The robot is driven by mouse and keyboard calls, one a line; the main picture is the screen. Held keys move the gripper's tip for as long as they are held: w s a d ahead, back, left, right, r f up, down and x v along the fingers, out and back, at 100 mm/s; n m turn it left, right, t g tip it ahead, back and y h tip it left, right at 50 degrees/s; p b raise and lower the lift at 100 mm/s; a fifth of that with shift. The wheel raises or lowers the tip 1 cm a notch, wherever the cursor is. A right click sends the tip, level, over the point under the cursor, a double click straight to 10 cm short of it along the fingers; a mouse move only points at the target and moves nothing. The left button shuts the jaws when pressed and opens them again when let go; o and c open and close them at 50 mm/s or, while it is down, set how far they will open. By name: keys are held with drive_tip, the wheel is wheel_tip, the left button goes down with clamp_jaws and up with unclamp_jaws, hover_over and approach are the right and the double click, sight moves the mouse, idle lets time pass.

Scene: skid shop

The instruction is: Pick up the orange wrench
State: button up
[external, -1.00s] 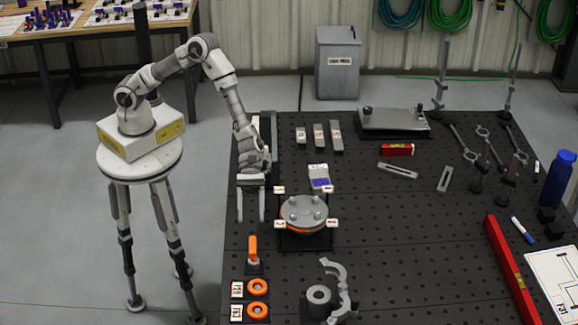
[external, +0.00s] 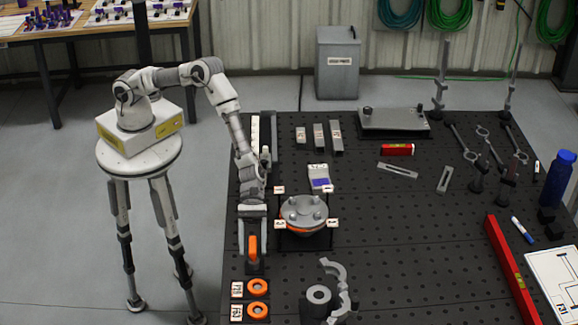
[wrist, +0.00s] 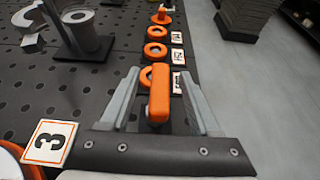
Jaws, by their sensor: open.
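The orange wrench (external: 252,247) shows as a rounded orange piece near the table's left edge. In the wrist view its orange body (wrist: 159,97) lies between my two fingers, with a visible gap on each side. My gripper (external: 252,236) is open and points down over it. No finger visibly touches it. The lower part of the wrench is hidden, and I cannot tell the fingertips' height relative to it.
Orange rings (external: 257,287) with white labels (external: 237,290) lie just in front. A round grey fixture (external: 304,213) stands close to the right. A grey cylinder and curved bracket (external: 337,290) stand at the front. The table's left edge is near.

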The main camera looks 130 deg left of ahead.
clamp_jaws()
drive_tip(key=shift+r, duration=0.2)
idle(0.4)
